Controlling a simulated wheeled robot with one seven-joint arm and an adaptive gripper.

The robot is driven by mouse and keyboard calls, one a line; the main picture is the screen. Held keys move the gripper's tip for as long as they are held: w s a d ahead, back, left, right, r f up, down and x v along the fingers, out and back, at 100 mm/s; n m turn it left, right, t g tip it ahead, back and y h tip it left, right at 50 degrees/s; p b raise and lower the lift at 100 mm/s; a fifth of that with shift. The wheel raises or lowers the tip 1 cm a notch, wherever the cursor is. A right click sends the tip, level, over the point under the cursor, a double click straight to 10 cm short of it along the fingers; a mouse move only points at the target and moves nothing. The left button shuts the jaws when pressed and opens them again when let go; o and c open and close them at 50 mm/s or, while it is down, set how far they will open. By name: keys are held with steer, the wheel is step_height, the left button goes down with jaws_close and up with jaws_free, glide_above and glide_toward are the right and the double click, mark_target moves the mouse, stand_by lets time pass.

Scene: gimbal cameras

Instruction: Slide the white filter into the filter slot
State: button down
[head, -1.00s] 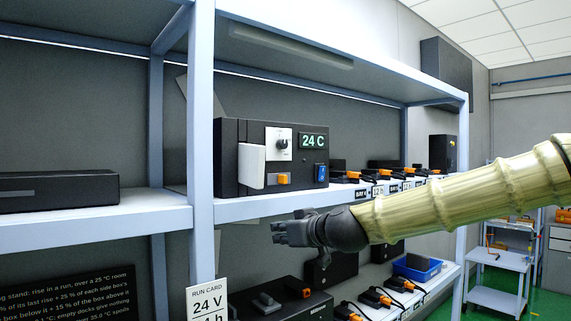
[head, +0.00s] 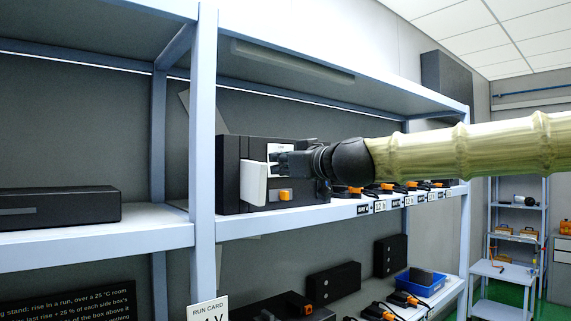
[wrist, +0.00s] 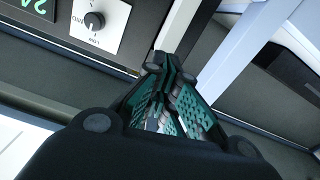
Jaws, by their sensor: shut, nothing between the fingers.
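The white filter (head: 253,183) is a flat white panel standing upright and sticking out from the left part of the front of a black box (head: 265,203). Its slot is hidden from view, and I cannot tell how deep the filter sits. My gripper (head: 275,162) is shut and empty in front of the box, just right of the filter's upper part. It covers part of the dial plate. In the wrist view my closed fingers (wrist: 162,75) point toward the filter's pale edge (wrist: 174,26). I cannot tell whether they touch it.
The dial (wrist: 94,20) is near my fingers in the wrist view. An orange tab (head: 285,195) sits low on the box front. A shelf post (head: 203,150) stands close left of the filter. Several small orange-tipped units line the shelf to the right.

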mark_target(265, 164)
steer(key=shift+x, duration=1.45)
steer(key=shift+x, duration=2.55)
stand_by(0.4)
steer(key=shift+s+d, duration=0.1)
steer(key=shift+s, duration=0.05)
steer(key=v, duration=1.4)
steer(key=shift+s+d, duration=0.2)
steer(key=shift+d, duration=0.05)
steer(key=shift+b, duration=0.35)
